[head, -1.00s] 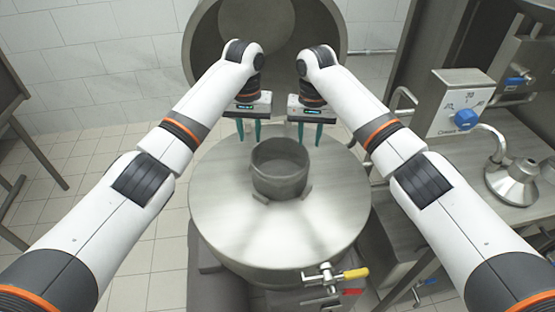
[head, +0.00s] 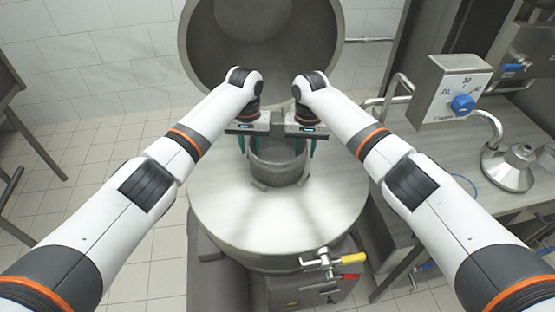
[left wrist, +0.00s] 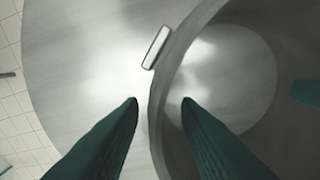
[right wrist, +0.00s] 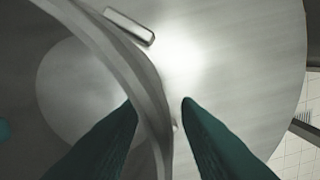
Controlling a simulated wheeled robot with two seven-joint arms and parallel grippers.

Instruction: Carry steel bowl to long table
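The steel bowl (head: 277,172), a grey open cylinder, stands upright on the wide round metal top (head: 225,200) of a vessel. My left gripper (head: 249,146) is at its left rim, and my right gripper (head: 305,148) is at its right rim. In the left wrist view the open fingers (left wrist: 160,102) straddle the bowl's wall (left wrist: 163,88), one inside and one outside. In the right wrist view the open fingers (right wrist: 160,102) also lie on either side of the wall (right wrist: 138,72). A long steel table (head: 440,150) runs along the right.
A large round steel lid (head: 265,50) stands raised behind the bowl. A valve with a yellow handle (head: 352,258) sticks out at the front. The table holds a control box with a blue knob (head: 462,104) and a funnel-shaped steel fitting (head: 510,168); its middle strip is mostly clear.

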